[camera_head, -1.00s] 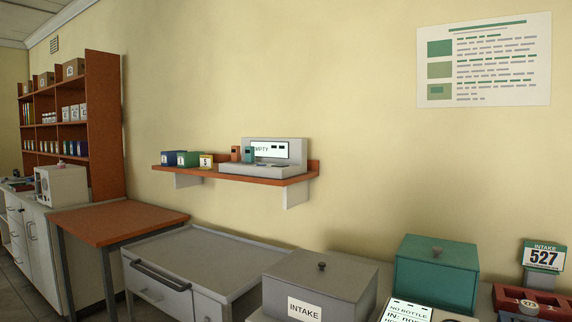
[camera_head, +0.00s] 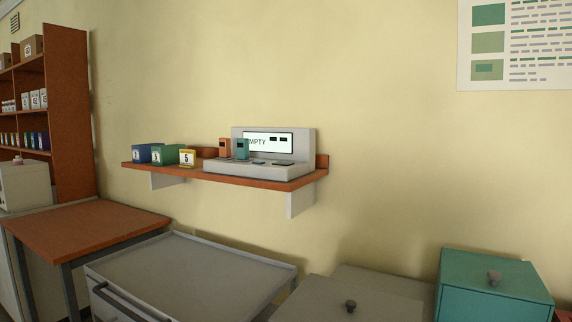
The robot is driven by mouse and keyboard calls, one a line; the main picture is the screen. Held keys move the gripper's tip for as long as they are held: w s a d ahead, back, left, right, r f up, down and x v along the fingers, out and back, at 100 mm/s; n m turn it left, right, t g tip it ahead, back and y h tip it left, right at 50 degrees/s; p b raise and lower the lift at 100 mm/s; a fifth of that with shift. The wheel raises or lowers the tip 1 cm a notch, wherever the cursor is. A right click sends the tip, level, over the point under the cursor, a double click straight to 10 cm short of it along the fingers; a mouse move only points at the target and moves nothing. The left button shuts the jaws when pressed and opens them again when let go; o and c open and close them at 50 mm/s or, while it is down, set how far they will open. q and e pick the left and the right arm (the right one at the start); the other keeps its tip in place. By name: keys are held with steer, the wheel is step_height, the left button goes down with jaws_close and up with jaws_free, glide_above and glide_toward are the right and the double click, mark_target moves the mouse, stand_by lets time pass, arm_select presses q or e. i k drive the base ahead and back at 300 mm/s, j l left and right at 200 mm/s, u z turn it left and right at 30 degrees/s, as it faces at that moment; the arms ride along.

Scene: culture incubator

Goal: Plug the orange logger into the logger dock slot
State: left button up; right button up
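The orange logger (camera_head: 224,147) is a small upright block on the wall shelf, at the left end of the logger dock. A teal logger (camera_head: 242,148) stands just right of the orange one, in front of the screen. Dark slots (camera_head: 283,163) show on the dock's top to the right. Whether the orange logger is in a slot or behind the dock is too small to tell. Neither gripper is in view.
Below stand a grey cabinet (camera_head: 190,270), a wooden table (camera_head: 85,228), a grey lidded box (camera_head: 345,302) and a teal box (camera_head: 492,290).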

mark_target(224, 148)
steer(key=j+z, duration=0.1)
steer(key=z, duration=0.35)
steer(key=j+z, duration=0.2)
steer(key=z, duration=0.3)
steer(key=i+j+z, duration=0.1)
steer(key=z, duration=0.35)
steer(key=k+j+z, duration=0.1)
steer(key=j+z, duration=0.2)
steer(key=j, duration=0.15)
steer(key=k+j+z, duration=0.1)
steer(key=j+z, duration=0.25)
steer(key=k+j+z, duration=0.1)
steer(key=j, duration=0.2)
steer(key=k+j, duration=0.15)
steer(key=j, duration=0.2)
steer(key=k+j+z, duration=0.15)
steer(key=j, duration=0.15)
steer(key=k+j, duration=0.15)
steer(key=j, duration=0.25)
steer(key=k+j, duration=0.15)
steer(key=j, duration=0.25)
steer(key=k+j, duration=0.15)
steer(key=j, duration=0.2)
